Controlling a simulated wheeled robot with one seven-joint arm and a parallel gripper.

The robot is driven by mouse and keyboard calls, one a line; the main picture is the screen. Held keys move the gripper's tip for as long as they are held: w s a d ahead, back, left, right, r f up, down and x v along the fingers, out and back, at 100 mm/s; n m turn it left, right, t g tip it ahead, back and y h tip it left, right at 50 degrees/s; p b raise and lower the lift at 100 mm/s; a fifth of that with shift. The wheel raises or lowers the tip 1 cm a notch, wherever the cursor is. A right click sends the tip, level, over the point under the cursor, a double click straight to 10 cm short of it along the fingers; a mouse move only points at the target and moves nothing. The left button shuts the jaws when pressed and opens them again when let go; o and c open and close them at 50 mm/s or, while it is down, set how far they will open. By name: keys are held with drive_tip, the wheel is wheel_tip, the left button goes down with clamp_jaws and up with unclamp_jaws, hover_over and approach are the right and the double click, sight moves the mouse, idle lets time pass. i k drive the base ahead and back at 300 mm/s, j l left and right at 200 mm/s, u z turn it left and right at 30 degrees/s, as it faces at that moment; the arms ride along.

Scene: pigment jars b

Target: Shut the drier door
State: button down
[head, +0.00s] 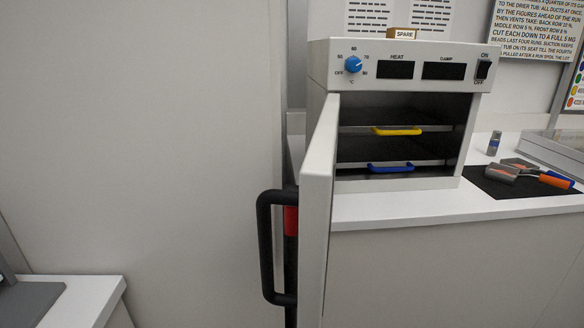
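The drier (325,62) is a pale grey box on the worktop, with a blue dial, two dark displays and a switch on its top panel. Its door (318,215) stands wide open, hinged at the left and swung out towards me, seen nearly edge-on. A black C-shaped handle (264,245) sticks out from the door's left-facing side. Inside the drier are two dark shelves, one with a yellow handle (398,131) and one with a blue handle (391,167). My gripper is not in view.
A red and black upright part (290,222) shows behind the handle. A dark mat (486,184) with orange- and blue-handled tools (540,175) and a small jar (494,143) lie right of the drier. A box marked SPARE (404,34) sits on top. A white counter (95,300) stands lower left.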

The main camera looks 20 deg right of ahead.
sight(314, 199)
drive_tip(key=i, duration=0.9)
drive_tip(key=u, duration=1.3)
drive_tip(key=i+l, duration=0.05)
drive_tip(key=l, duration=0.05)
